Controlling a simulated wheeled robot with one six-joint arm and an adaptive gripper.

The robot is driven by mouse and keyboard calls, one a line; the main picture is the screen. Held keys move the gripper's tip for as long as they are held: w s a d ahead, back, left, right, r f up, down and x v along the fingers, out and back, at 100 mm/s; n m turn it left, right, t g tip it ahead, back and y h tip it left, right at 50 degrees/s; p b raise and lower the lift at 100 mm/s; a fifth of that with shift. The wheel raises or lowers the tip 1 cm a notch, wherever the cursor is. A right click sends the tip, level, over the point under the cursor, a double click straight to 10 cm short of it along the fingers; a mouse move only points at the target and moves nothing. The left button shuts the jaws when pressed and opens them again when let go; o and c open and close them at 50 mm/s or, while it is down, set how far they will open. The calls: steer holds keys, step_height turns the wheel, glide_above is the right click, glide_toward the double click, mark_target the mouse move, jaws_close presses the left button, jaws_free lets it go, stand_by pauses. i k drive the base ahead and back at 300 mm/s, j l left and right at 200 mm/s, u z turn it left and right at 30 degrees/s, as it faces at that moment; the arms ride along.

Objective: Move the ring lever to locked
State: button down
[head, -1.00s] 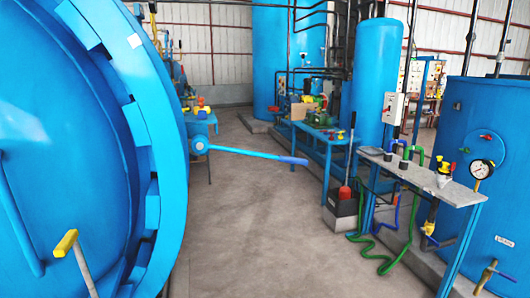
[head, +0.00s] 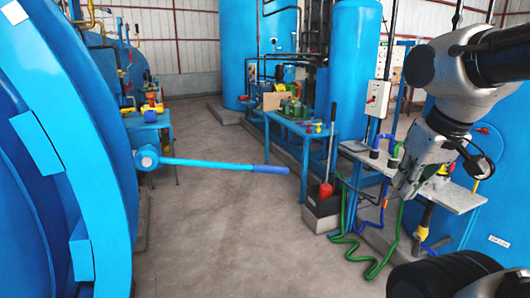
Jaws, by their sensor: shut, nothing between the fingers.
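The ring lever (head: 215,163) is a long light-blue bar with a dark blue grip (head: 270,169) at its right end. It sticks out to the right, almost level, from a round blue hub (head: 147,157) beside the large blue autoclave ring (head: 75,150). My gripper (head: 402,190) is at the right of the head view, in front of the grey side table. It is shut and empty, well to the right of the lever grip and apart from it. The fingertips look small and partly blend with the table behind.
A grey-topped table (head: 455,197) with valves and hoses stands behind my gripper. A green hose (head: 345,240) lies on the floor. A dark box (head: 321,212) with a red item stands left of it. A blue workbench (head: 300,130) is farther back. The floor around the lever is clear.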

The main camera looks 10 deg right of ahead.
mark_target(151, 151)
steer(key=i+u, duration=0.2)
steer(key=i, duration=0.85)
steer(key=z, duration=0.4)
